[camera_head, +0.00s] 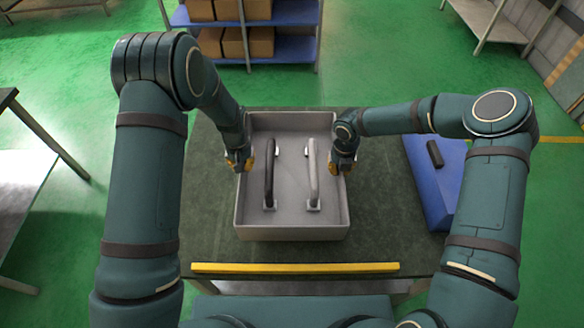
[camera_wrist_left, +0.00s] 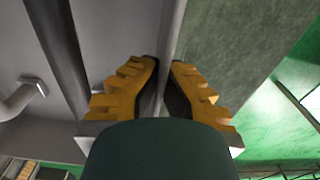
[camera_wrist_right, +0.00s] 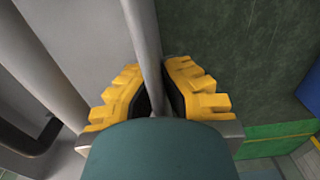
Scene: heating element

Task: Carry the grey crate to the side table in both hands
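The grey crate (camera_head: 290,233) is an open box standing on a dark green-grey table (camera_head: 385,215) in front of me. A dark bar handle (camera_head: 269,175) and a light bar handle (camera_head: 313,175) lie inside it. My left gripper (camera_head: 240,163) is on the crate's left wall; in the left wrist view its yellow fingers (camera_wrist_left: 164,75) close on either side of the wall. My right gripper (camera_head: 343,163) is on the right wall; in the right wrist view its fingers (camera_wrist_right: 154,75) also close around that wall. Finger contact is partly hidden.
A blue block (camera_head: 430,180) with a dark handle lies on the table's right. A yellow bar (camera_head: 295,267) runs along the near edge. A pale-topped table (camera_head: 25,185) stands at the left. Shelving with cardboard boxes (camera_head: 248,42) is behind. Green floor is open between.

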